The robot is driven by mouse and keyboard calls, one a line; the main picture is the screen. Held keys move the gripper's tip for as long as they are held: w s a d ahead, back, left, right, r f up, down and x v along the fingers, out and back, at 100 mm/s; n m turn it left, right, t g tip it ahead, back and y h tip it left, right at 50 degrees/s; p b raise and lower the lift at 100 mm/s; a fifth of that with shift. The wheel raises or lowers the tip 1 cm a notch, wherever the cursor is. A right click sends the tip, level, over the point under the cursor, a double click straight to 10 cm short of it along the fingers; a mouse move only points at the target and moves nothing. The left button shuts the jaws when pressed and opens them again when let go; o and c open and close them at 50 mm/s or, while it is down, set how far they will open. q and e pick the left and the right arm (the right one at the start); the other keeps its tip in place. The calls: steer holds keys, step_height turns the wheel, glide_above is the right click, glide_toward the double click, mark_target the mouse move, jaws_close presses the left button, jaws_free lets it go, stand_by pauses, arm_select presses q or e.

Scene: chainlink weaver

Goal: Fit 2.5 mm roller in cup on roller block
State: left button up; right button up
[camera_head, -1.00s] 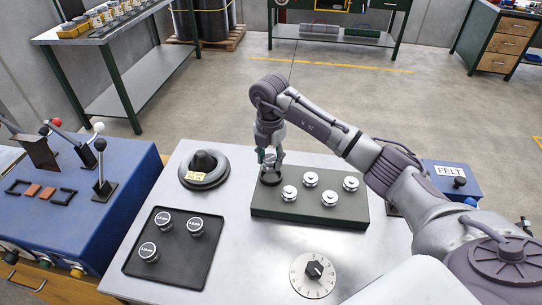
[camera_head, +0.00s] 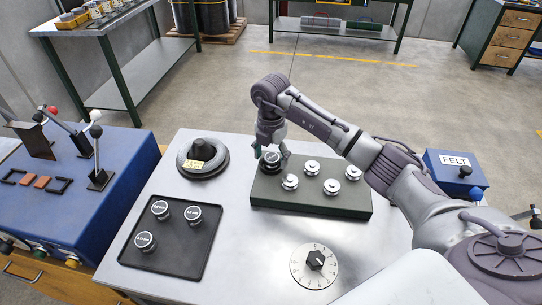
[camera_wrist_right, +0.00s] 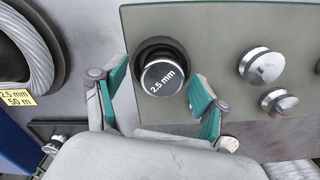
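The 2.5 mm roller (camera_wrist_right: 163,76), a dark cylinder with a silver-rimmed labelled cap, stands in the dark cup (camera_wrist_right: 146,48) at the left end of the green roller block (camera_head: 330,205). The roller also shows in the head view (camera_head: 272,157), partly hidden by the gripper. How deep it sits I cannot tell. My right gripper (camera_wrist_right: 158,95) is open, its teal-padded fingers on either side of the roller with visible gaps. It also shows above the block in the head view (camera_head: 271,152). My left gripper is not in view.
Several silver rollers (camera_head: 331,186) stand on the block. A black tray (camera_head: 180,260) holds 3 labelled rollers at left. A wire coil (camera_head: 202,175) lies behind it. A numbered dial (camera_head: 315,280) is in front; a lever box (camera_head: 65,215) stands left, a FELT box (camera_head: 450,185) right.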

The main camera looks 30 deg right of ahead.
step_height(320, 180, up, 12)
stand_by(0.6)
stand_by(0.5)
